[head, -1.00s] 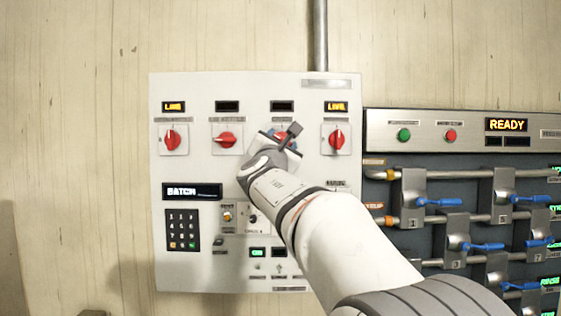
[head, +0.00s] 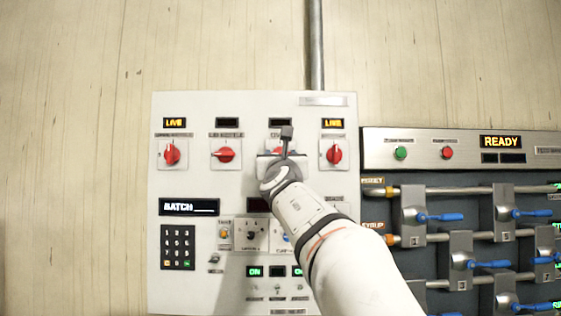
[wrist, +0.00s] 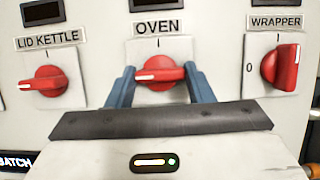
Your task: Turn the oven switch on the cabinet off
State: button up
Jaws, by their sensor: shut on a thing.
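The oven switch (wrist: 158,73) is a red rotary knob on a white square plate under the OVEN label (wrist: 157,28). Its handle lies horizontal, with its white mark to the left. The small display above it (head: 280,122) is dark. My gripper (wrist: 160,76) has its blue fingers at the left and right ends of the handle, shut on it. In the head view my gripper (head: 282,156) covers most of this switch. The cabinet (head: 190,276) is a white wall panel.
The lid kettle switch (wrist: 48,82), at left, is horizontal under a dark display. The wrapper switch (wrist: 281,67), at right, is vertical; its display (head: 333,122) is lit. A keypad (head: 178,247) sits lower left. A valve rack with blue handles (head: 440,217) stands right.

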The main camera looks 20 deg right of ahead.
dwell(0.3)
jog(key=o, duration=1)
jog(key=b+v, duration=0.2)
jog(key=v, duration=0.6)
jog(key=shift+b, duration=0.3)
jog(key=shift+w, duration=0.1)
